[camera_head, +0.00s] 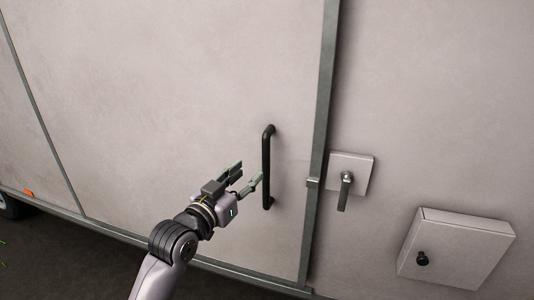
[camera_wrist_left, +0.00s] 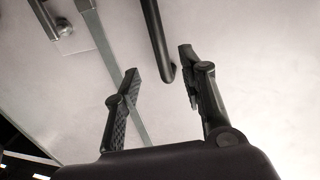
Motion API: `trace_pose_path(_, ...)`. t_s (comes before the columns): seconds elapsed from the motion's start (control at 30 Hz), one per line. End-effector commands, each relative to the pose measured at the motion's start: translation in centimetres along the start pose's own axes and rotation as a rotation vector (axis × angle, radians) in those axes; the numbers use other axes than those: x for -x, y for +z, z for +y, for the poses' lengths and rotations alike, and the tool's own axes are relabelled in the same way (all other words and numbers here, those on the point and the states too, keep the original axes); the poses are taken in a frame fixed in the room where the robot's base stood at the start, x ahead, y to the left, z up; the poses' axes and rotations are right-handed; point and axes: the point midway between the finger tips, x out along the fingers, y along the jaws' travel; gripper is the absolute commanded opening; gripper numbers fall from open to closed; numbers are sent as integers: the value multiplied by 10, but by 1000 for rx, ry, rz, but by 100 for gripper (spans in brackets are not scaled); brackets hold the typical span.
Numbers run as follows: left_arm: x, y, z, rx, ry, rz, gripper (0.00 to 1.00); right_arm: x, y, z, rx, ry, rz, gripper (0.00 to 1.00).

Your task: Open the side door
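The side door (camera_head: 190,90) is a pale beige panel and looks shut against the grey post (camera_head: 323,100) on its right. A black bar handle (camera_head: 267,165) stands upright near its right edge. My left gripper (camera_head: 248,174) is open just left of the handle's lower part, with nothing between its fingers. In the left wrist view the handle (camera_wrist_left: 157,40) ends beyond the fingertips, closer to the right finger, and the open gripper (camera_wrist_left: 160,65) shows both fingers apart. A latch lever (camera_head: 345,190) on a square plate sits right of the post and points down. My right gripper is not in view.
A pale box (camera_head: 455,250) with a black knob sticks out from the wall at the lower right. An orange marker (camera_head: 28,193) and a dark wheel (camera_head: 10,207) show at the far left. Dark ground lies below the door.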

Motion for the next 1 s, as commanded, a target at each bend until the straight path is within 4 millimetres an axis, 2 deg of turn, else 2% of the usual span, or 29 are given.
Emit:
trace_pose_path(0.03, -12, -3, 0, 2, 1, -1, 38, 5, -1, 2, 1, 2, 0, 40)
trace_pose_path(0.2, -47, -3, 1, 0, 1, -1, 38, 12, -3, 9, 3, 10, 2, 40)
trace_pose_path(0.5, -91, -1, 0, 0, 1, -1, 38, 19, -4, 12, 0, 15, 3, 40)
trace_pose_path(0.7, -101, 0, 0, -1, 0, 0, 38, 21, -5, 12, 0, 15, 4, 40)
trace_pose_path(1.0, -102, 1, 0, -1, 0, -1, 37, 20, -5, 12, 0, 15, 4, 40)
